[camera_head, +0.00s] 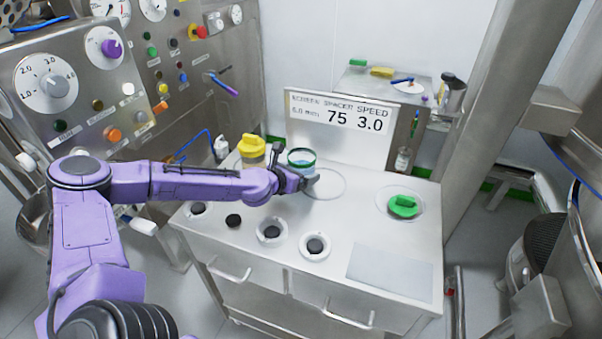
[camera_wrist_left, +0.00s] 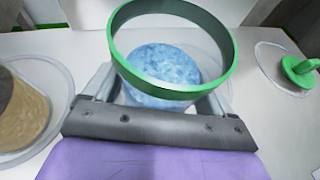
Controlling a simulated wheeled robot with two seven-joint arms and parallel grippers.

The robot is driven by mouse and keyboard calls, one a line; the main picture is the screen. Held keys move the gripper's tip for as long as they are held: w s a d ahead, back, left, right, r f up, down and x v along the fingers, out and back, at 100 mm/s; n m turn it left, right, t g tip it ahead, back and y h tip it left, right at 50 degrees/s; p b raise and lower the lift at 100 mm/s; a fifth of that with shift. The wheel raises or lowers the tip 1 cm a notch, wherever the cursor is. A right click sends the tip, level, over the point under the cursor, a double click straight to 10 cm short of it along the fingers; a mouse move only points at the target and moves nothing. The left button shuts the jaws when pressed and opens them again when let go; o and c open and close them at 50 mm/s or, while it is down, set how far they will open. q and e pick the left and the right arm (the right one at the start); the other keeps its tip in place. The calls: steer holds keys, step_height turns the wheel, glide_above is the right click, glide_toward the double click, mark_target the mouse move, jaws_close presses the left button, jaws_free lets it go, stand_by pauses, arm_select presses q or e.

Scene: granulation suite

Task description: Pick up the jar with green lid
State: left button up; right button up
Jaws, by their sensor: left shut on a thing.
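A clear jar with a green rim (camera_head: 302,154) and blue granules inside stands out behind my left gripper (camera_head: 296,181) in the head view. In the left wrist view the jar's green rim (camera_wrist_left: 228,72) is close to the camera, with the blue contents (camera_wrist_left: 160,72) below it. The left gripper's fingers are shut on the jar, one on each side. I cannot tell whether the jar's base touches the cart top. A separate green lid-like piece with a handle (camera_head: 403,206) lies on a clear round dish at the right of the cart. My right gripper is not in view.
A jar with a yellow lid (camera_head: 252,147) stands left of the held jar. Several dark knobs or caps (camera_head: 272,230) line the cart's front. A sign (camera_head: 345,117) stands at the back. The cart top (camera_head: 350,215) is mostly clear right of the gripper.

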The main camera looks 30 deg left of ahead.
mark_target(310, 160)
arm_select(q)
step_height(310, 160, up, 4)
steer(key=shift+d+f+p, duration=0.1)
steer(key=shift+p, duration=0.6)
steer(key=s+d+r+p, duration=0.1)
steer(key=s+d+r, duration=0.7)
steer(key=s, duration=0.3)
steer(key=shift+s+r, duration=0.2)
steer(key=shift+r, duration=0.2)
